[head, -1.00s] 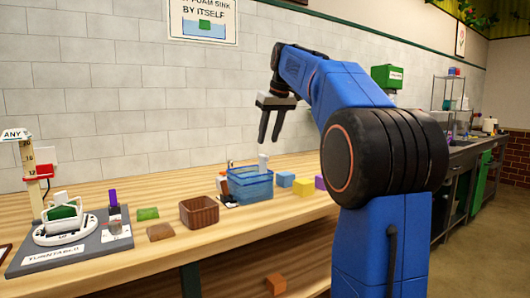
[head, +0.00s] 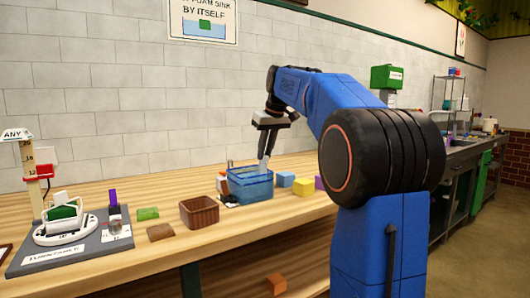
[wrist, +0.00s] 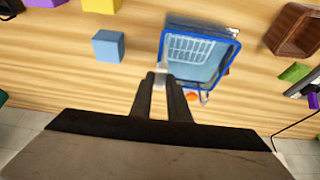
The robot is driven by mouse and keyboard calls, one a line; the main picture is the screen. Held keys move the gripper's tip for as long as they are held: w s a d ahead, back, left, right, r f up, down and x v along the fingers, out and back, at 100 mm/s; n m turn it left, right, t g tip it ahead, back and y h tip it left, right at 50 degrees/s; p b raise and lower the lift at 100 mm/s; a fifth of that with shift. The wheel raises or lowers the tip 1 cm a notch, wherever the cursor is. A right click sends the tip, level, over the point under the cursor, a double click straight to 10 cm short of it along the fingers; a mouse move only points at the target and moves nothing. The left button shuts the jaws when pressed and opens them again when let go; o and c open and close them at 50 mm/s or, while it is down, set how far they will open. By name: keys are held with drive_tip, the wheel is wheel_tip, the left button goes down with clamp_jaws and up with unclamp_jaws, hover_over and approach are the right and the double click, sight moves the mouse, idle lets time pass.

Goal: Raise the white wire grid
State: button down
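The white wire grid (wrist: 190,48) lies inside the blue see-through tub (wrist: 236,45), which also stands on the bench in the head view (head: 250,187). A white upright tab (head: 264,167), which seems to be the grid's handle, stands at the tub's back right side. My gripper (head: 266,156) points down with its fingertips at the top of this tab. In the wrist view my gripper (wrist: 161,78) has its two fingers either side of a small pale piece. I cannot tell whether the fingers press on it. The tub walls partly hide the grid in the head view.
A blue block (head: 285,180) and a yellow block (head: 303,187) stand right of the tub. A brown basket (head: 200,212) stands left, with a green block (head: 148,214) and a brown block (head: 160,231) beyond it. The turntable board (head: 65,255) is at far left.

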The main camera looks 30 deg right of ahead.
drive_tip(key=shift+r, duration=4.1)
drive_tip(key=c, duration=1.7)
unclamp_jaws()
drive_tip(key=shift+s, duration=0.1)
